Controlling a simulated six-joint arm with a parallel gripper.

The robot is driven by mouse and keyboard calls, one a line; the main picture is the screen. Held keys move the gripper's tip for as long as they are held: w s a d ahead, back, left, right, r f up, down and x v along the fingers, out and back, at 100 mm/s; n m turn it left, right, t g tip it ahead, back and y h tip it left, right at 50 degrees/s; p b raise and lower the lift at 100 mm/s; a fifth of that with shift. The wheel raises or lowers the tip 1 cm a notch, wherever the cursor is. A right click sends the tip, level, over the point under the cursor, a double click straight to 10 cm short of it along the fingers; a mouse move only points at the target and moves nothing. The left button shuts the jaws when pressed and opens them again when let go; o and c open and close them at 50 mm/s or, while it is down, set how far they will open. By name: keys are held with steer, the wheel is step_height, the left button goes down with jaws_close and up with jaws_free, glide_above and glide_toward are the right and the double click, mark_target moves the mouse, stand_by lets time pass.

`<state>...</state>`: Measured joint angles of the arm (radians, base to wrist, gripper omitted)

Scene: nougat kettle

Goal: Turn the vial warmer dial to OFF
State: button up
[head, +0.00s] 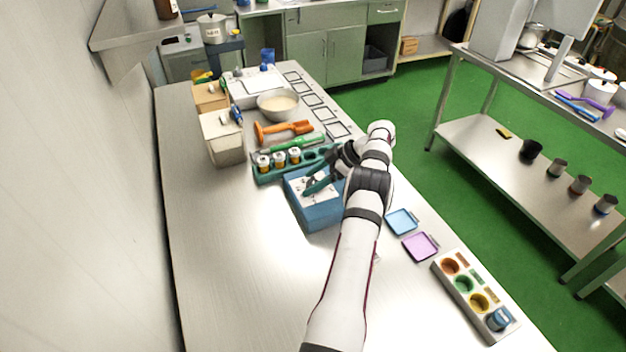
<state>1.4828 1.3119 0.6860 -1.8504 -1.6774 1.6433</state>
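A blue box with a pale top (318,216) stands on the steel table and looks like the vial warmer. No dial or OFF mark can be made out; the gripper covers part of the top. I cannot tell whether the fingers touch anything or how far apart they are. A green rack (264,179) with several white-and-orange-banded vials (279,159) stands just behind the blue box.
Orange (284,130) and green (288,144) tools lie behind the rack, near a bowl (278,104). Blue (401,221) and purple (420,246) trays and a grey cup holder (460,297) line the right edge. A box (224,143) stands left. The front-left table is clear.

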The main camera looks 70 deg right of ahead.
steer(key=v, duration=0.7)
steer(key=shift+s+d+r, duration=0.1)
steer(key=shift+s+r, duration=0.05)
steer(key=shift+s, duration=0.1)
